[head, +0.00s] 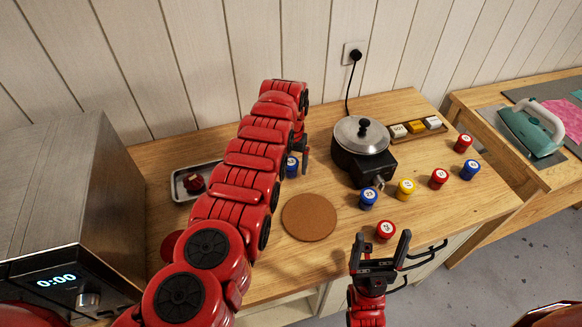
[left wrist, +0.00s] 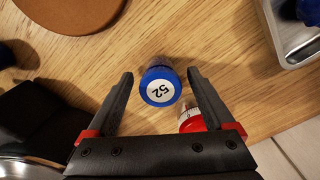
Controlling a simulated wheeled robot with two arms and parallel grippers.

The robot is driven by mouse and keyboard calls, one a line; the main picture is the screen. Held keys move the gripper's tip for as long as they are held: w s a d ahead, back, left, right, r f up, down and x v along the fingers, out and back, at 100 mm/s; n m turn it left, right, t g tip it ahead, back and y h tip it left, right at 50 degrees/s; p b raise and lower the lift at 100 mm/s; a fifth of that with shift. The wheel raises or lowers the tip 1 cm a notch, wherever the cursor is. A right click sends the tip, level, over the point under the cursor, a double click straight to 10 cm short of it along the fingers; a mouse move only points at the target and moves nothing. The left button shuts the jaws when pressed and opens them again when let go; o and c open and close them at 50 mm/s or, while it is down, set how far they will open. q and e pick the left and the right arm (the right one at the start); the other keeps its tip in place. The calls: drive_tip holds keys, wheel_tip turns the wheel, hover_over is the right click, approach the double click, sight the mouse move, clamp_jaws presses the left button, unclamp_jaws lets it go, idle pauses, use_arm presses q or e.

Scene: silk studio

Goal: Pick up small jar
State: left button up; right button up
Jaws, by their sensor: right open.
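Several small jars with coloured, numbered lids stand on the wooden table. A blue-lidded jar (head: 291,167) is partly hidden behind my left arm in the head view. In the left wrist view a blue jar marked 52 (left wrist: 160,85) stands between the fingers of my left gripper (left wrist: 158,92), with a gap on both sides. My left gripper (head: 300,155) is open and empty. My right gripper (head: 380,250) is open and empty at the table's front edge, close to a red-lidded jar (head: 386,229).
A round cork mat (head: 309,218) lies mid-table. A lidded pan (head: 360,136) stands at the back. A metal tray (head: 178,188) is at the left. A red object (left wrist: 190,118) is near the left gripper's finger. More jars, blue (head: 369,196) and yellow (head: 404,189), stand right.

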use_arm(q)
clamp_jaws()
drive_tip(key=shift+r, duration=0.15)
